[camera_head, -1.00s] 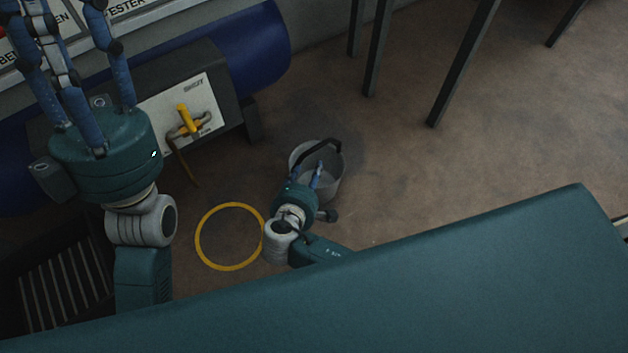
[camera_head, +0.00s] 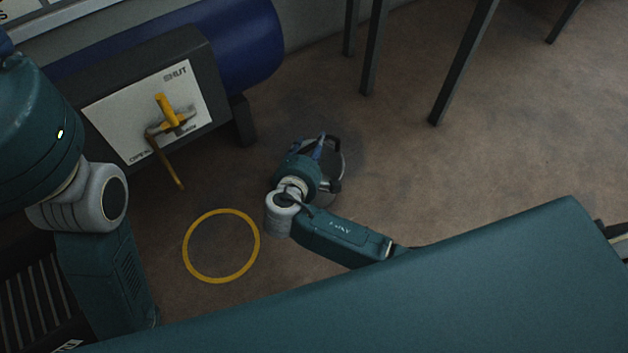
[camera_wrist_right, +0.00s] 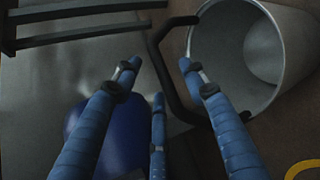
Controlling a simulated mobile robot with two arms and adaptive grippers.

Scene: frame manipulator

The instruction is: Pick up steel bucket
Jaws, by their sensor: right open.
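The steel bucket (camera_head: 334,170) stands on the floor near the middle of the head view, partly hidden by my right gripper (camera_head: 320,148). In the right wrist view the bucket (camera_wrist_right: 235,45) is at the upper right, with its mouth showing. Its dark handle (camera_wrist_right: 163,72) crosses between the spread blue fingers of my right gripper (camera_wrist_right: 158,75). These fingers are open and not closed on it; whether one touches it I cannot tell.
A yellow ring (camera_head: 187,245) is marked on the floor left of the bucket. A panel with a yellow valve lever (camera_head: 167,110) stands behind it, beside a blue tank (camera_head: 245,45). Dark frame legs (camera_head: 465,65) stand at the upper right. Floor right of the bucket is clear.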

